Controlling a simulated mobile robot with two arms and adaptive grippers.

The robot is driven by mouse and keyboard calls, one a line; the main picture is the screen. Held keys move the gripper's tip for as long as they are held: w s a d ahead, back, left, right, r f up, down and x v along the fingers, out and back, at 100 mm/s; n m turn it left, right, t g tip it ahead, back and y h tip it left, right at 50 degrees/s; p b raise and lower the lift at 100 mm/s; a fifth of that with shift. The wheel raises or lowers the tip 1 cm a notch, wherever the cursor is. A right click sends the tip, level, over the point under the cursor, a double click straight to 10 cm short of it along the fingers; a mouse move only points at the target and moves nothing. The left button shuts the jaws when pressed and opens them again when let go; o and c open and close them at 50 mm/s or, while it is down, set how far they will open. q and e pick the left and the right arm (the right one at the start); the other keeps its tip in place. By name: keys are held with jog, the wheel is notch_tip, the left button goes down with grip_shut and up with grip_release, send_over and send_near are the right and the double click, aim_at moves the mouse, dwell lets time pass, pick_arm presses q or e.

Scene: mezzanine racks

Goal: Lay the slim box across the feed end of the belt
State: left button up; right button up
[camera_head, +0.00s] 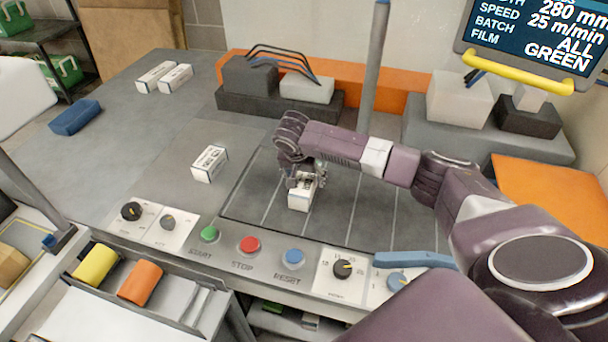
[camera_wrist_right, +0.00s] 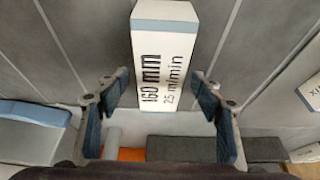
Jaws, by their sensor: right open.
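A slim white box with a blue end band (camera_head: 299,200) is on the dark grey belt (camera_head: 350,212), near its left part. In the right wrist view the box (camera_wrist_right: 164,50) reads "160 mm 25 m/min". My right gripper (camera_head: 305,182) is directly over the box and hides part of it in the head view. In the wrist view its two fingers (camera_wrist_right: 162,92) are apart, one on each side of the box's near end, with gaps visible. Whether the box touches the belt under the gripper is hard to tell. My left gripper is not in view.
Another white box (camera_head: 209,163) lies left of the belt, and two more (camera_head: 165,77) lie at the back left near a blue block (camera_head: 75,118). A control panel with a red button (camera_head: 249,245) runs along the front. A grey post (camera_head: 374,70) stands behind the belt.

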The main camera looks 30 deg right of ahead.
jog(key=b+v, duration=0.1)
jog(key=v, duration=1.1)
jog(key=shift+b, duration=0.4)
